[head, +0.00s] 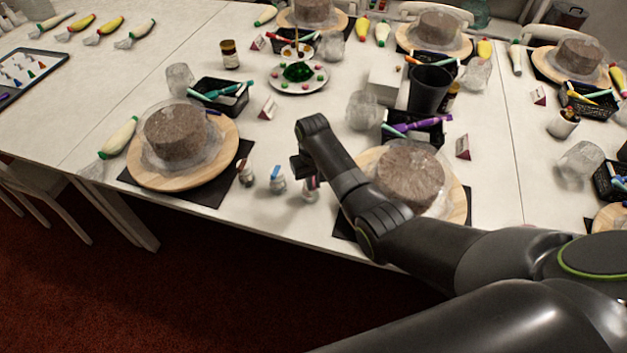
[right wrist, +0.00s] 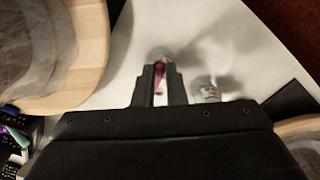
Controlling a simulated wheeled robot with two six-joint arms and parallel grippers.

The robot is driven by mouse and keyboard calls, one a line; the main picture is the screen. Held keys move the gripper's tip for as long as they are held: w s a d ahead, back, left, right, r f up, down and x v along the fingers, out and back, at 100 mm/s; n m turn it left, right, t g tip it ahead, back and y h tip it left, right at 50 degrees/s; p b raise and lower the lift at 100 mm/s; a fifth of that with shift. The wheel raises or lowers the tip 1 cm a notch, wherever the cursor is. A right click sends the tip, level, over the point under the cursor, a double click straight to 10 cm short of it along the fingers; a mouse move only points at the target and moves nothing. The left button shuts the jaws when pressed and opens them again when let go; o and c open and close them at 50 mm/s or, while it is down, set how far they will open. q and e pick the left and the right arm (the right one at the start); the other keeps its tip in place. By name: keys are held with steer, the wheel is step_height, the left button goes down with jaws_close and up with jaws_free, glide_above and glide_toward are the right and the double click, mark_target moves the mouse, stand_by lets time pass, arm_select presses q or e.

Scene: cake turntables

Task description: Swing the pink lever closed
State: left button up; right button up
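The pink lever (head: 312,182) sits on a small whitish bottle (head: 310,194) near the table's front edge, partly hidden by my arm. In the right wrist view the pink lever (right wrist: 159,72) shows at and between the fingertips, and its bottle lies just beyond. My right gripper (right wrist: 160,80) points down at it, with a narrow gap between its fingers. I cannot tell whether a finger touches the lever. In the head view the right gripper (head: 303,166) is dark and seen from above. The left gripper is out of view.
A bottle with a blue lever (head: 277,179) stands left of the pink one, and another small bottle (head: 245,173) stands further left. Cakes on round wooden turntables (head: 160,180) flank them on dark mats. A black basket (head: 415,130) and a clear cup (head: 361,110) stand behind.

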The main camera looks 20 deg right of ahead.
jaws_close()
steer(key=shift+a+m, duration=0.15)
steer(key=shift+m, duration=0.15)
steer(key=shift+w+a+r+m+p, duration=0.15)
steer(key=shift+m+p, duration=0.3)
steer(key=shift+m, duration=0.05)
steer(key=m, duration=0.2)
steer(key=w+a+m, duration=0.1)
steer(key=m, duration=0.2)
steer(key=shift+w+a+m, duration=0.25)
steer(key=shift+m, duration=0.05)
stand_by(0.4)
steer(key=o, duration=0.5)
jaws_free()
